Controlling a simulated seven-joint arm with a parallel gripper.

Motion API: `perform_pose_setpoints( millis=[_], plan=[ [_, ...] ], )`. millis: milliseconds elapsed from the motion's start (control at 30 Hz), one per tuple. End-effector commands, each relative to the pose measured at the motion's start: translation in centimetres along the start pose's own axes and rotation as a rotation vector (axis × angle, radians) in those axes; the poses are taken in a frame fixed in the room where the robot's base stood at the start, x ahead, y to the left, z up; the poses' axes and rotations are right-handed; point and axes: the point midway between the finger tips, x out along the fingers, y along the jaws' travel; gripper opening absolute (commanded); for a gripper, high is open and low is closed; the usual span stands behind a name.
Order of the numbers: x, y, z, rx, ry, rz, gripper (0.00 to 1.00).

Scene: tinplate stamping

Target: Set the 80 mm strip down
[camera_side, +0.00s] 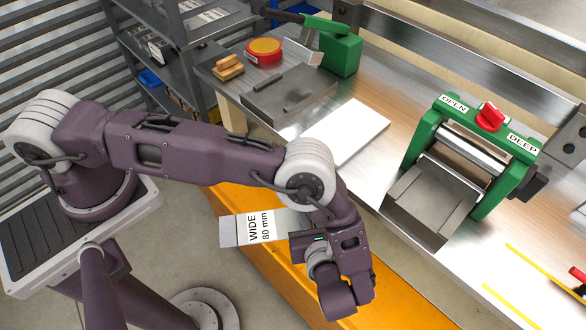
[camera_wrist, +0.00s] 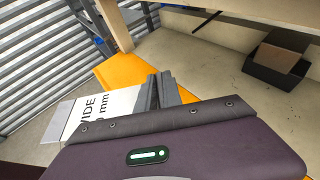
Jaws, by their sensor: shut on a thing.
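The 80 mm strip (camera_side: 238,231) is a flat metal piece with a white label reading "WIDE 80 mm". My gripper (camera_wrist: 160,90) is shut on the strip's right end in the side view. It holds the strip in front of the bench, over the orange edge and the floor. In the wrist view the strip (camera_wrist: 68,118) reaches out to the left of the dark fingers, its label partly cut off by my gripper's body. The end between the fingers is hidden.
A green roller machine (camera_side: 489,135) marked OPEN and DEEP stands on the bench at right. A white sheet (camera_side: 348,130), a grey plate (camera_side: 290,97), a red round tin (camera_side: 264,50) and a green lever tool (camera_side: 340,50) lie left of it. Grey shelves (camera_side: 190,45) stand behind.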

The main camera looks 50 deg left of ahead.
Motion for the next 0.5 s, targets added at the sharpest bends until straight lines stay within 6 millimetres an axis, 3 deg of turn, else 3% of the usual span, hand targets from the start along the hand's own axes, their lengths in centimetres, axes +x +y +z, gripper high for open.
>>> perform_pose_setpoints(
  millis=[33, 133, 300, 500],
  plan=[
    [0.9, -0.8, -1.8, 0.012, -0.004, -0.032, 0.00],
    [2.3, -2.6, -4.4, 0.041, -0.003, -0.103, 0.00],
    [3.1, -4.2, -6.2, 0.070, 0.000, -0.171, 0.00],
    [4.1, -4.2, -8.4, 0.071, 0.002, -0.173, 0.00]
  ],
)
